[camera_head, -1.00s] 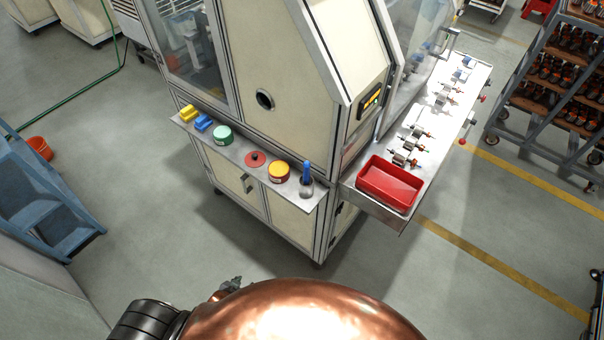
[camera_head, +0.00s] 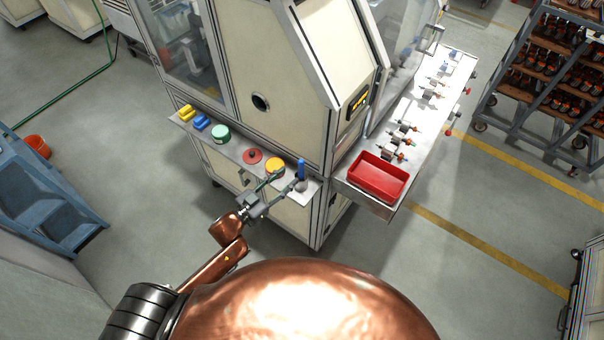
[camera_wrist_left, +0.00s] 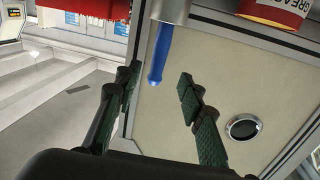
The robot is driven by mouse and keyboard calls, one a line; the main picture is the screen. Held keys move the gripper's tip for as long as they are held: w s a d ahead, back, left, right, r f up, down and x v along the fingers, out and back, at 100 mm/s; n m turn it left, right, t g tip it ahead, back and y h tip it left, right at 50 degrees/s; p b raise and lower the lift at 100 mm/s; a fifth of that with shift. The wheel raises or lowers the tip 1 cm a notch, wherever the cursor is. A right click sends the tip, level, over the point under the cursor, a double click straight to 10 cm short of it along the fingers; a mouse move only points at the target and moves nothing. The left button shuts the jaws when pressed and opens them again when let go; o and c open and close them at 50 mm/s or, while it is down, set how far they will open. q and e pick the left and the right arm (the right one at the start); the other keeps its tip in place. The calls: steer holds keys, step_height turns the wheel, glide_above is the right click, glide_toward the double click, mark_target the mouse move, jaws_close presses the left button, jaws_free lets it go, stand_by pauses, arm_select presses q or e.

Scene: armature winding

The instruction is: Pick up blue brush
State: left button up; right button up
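The blue brush (camera_head: 301,168) stands handle up in a grey metal cup (camera_head: 299,185) at the right end of the machine's narrow front shelf. My left gripper (camera_head: 287,178) is beside the cup, just left of the brush, with its fingers apart. In the left wrist view, the blue handle (camera_wrist_left: 160,50) lies in line with the gap between the open green-padded fingers (camera_wrist_left: 159,74). I see no finger closed on it. The brush's lower end is hidden in the cup. My right gripper is not in view.
The shelf also holds a yellow-topped tin (camera_head: 275,166), a red round item (camera_head: 252,157), a green tin (camera_head: 221,133), and blue and yellow pieces. A red tray (camera_head: 371,180) sits on the side table right of the brush. The floor in front is open.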

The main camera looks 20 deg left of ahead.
mark_target(299, 168)
arm_select(q)
steer(key=p+x, duration=0.2)
steer(key=x, duration=0.4)
steer(key=shift+w+d+r, duration=0.15)
steer(key=shift+d, duration=0.2)
steer(key=shift+w+d, duration=0.25)
steer(key=shift+w, duration=0.2)
steer(key=shift+s, duration=0.1)
steer(key=shift+c, duration=0.4)
steer(key=shift+c, duration=0.9)
jaws_close()
